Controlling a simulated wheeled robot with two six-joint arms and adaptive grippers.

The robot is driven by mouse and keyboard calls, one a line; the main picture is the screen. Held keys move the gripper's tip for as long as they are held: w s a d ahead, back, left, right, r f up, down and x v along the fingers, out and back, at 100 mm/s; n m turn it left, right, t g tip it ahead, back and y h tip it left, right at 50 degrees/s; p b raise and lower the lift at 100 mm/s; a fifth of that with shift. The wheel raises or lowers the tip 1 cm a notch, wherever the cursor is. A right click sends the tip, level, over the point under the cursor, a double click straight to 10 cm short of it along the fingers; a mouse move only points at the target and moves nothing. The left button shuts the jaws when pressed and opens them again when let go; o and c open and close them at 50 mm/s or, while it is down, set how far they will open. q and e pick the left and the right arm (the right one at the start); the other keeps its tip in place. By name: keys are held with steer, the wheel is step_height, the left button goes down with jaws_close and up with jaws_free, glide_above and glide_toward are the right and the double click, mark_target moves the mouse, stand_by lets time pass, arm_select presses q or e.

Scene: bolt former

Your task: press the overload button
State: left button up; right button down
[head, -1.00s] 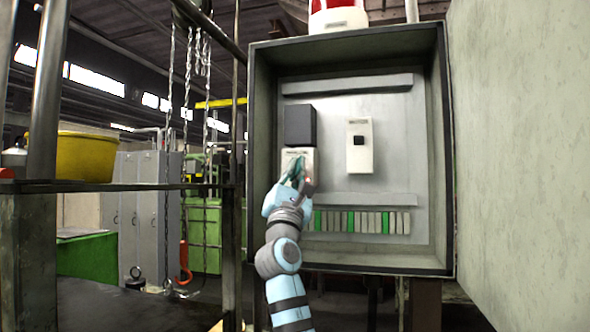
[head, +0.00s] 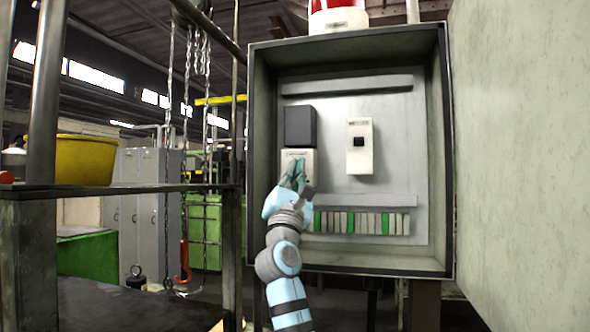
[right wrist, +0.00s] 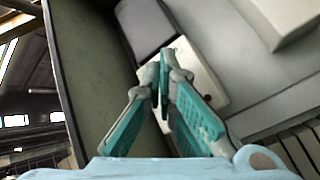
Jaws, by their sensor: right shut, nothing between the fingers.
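An open grey electrical cabinet (head: 350,268) holds a dark box with a white unit (head: 303,155) below it on the left of its back panel. My right gripper (head: 292,170) is shut and empty, with its fingertips in front of that white unit. In the right wrist view the closed teal fingers (right wrist: 162,62) overlap the white unit (right wrist: 205,80) and hide part of it. I cannot tell whether they touch it. My left gripper is not in view.
A second white unit with a black square (head: 359,146) sits to the right on the panel. A row of grey and green terminals (head: 362,222) runs below. The cabinet's side walls bound the space. A shelf with a yellow tub (head: 84,159) stands at left.

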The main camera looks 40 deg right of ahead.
steer(key=s+a+p, duration=0.1)
steer(key=s+a, duration=0.2)
steer(key=a, duration=0.2)
steer(key=shift+s+p, duration=0.25)
steer(key=shift+p, duration=0.1)
stand_by(0.3)
